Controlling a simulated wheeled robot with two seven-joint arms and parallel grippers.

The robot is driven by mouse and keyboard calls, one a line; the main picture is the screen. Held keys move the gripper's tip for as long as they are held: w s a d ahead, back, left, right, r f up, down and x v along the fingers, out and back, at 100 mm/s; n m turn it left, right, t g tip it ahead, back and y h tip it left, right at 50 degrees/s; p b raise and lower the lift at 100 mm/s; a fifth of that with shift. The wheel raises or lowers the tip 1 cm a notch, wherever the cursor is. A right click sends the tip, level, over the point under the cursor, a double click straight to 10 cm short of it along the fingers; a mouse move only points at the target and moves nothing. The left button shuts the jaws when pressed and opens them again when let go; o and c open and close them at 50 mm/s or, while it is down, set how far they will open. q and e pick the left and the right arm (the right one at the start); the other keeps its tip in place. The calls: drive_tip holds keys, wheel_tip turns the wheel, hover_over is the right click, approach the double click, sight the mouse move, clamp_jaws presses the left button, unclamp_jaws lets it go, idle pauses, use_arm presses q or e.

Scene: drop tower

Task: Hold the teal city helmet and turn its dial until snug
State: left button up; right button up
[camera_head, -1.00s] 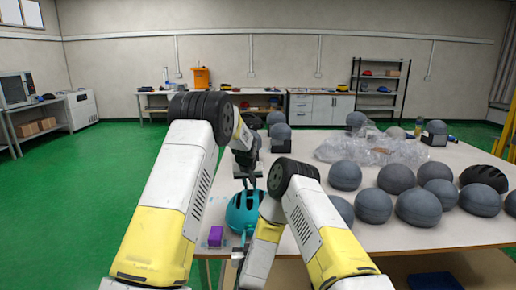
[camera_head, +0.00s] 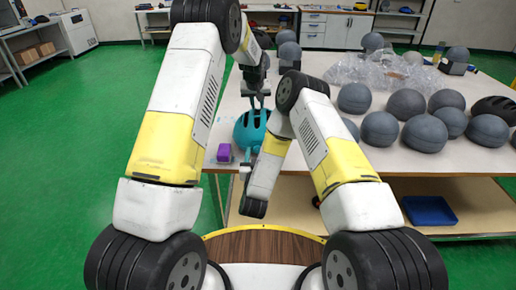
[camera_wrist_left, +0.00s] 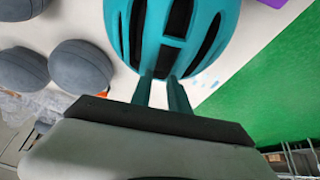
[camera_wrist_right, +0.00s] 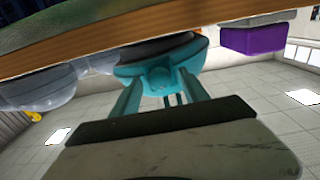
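The teal city helmet (camera_head: 250,130) sits at the front-left edge of the table. My left gripper (camera_head: 257,103) comes down on it from above. In the left wrist view its narrowly spaced fingers (camera_wrist_left: 162,88) close on a rib of the vented shell (camera_wrist_left: 190,30). Contact with the dial cannot be made out.
A purple block (camera_head: 224,153) stands left of the helmet near the table edge. Clear plastic wrap (camera_head: 375,70) lies behind. A blue tray (camera_head: 429,210) is on the lower shelf.

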use_arm(q)
drive_tip(key=shift+s+f, duration=0.25)
drive_tip(key=shift+f, duration=0.3)
wheel_tip(320, 180, up, 7)
drive_tip(key=shift+w+f, duration=0.15)
drive_tip(key=shift+w, duration=0.05)
drive_tip(key=shift+s, duration=0.1)
use_arm(e)
drive_tip(key=shift+f, duration=0.1)
